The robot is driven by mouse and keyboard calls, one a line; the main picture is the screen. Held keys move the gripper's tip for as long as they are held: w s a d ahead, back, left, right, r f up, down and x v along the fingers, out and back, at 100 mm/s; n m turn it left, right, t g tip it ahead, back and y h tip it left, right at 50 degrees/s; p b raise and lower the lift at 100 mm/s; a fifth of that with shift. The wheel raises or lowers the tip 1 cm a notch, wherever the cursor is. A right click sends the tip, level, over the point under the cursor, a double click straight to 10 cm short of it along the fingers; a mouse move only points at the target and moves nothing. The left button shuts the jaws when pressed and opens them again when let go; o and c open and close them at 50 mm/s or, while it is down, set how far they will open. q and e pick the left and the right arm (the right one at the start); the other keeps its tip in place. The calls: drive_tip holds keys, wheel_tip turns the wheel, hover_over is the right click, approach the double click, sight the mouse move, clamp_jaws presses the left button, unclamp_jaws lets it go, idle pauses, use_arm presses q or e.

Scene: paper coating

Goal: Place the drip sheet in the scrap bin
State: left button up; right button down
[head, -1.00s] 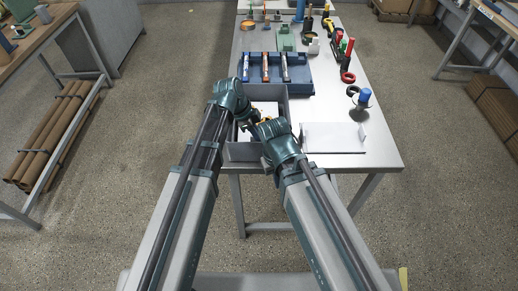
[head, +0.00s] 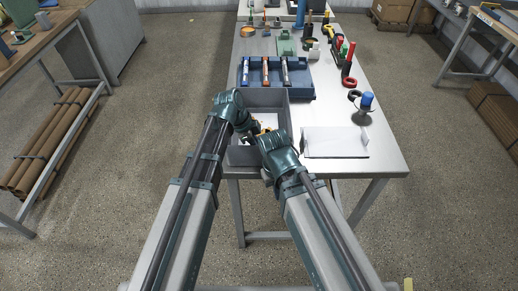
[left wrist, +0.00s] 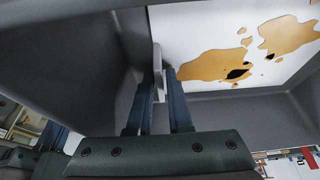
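The drip sheet is white with brown stains and dark holes. In the left wrist view the drip sheet (left wrist: 210,35) fills the upper right, inside the grey bin. My left gripper (left wrist: 162,75) has its narrowly spaced fingers on either side of a pale tab at the sheet's left edge and appears shut on it. In the head view the left gripper (head: 248,122) is over the grey scrap bin (head: 268,99). My right gripper (head: 258,138) is close beside it at the bin's right side; its fingertips are hard to make out. The arms hide most of the sheet there.
A blue rack (head: 303,87) with several tubes stands behind the bin. A white panel (head: 334,143) with an upright flap lies to the right. A blue-capped item (head: 366,101) and tools stand along the right side. The table's front right corner is clear.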

use_arm(q)
drive_tip(key=shift+o, duration=1.2)
drive_tip(key=shift+a+r+p, duration=0.15)
drive_tip(key=shift+r+p, duration=0.55)
drive_tip(key=p+v, duration=1)
drive_tip(key=v, duration=0.1)
drive_tip(key=shift+a+f, duration=0.1)
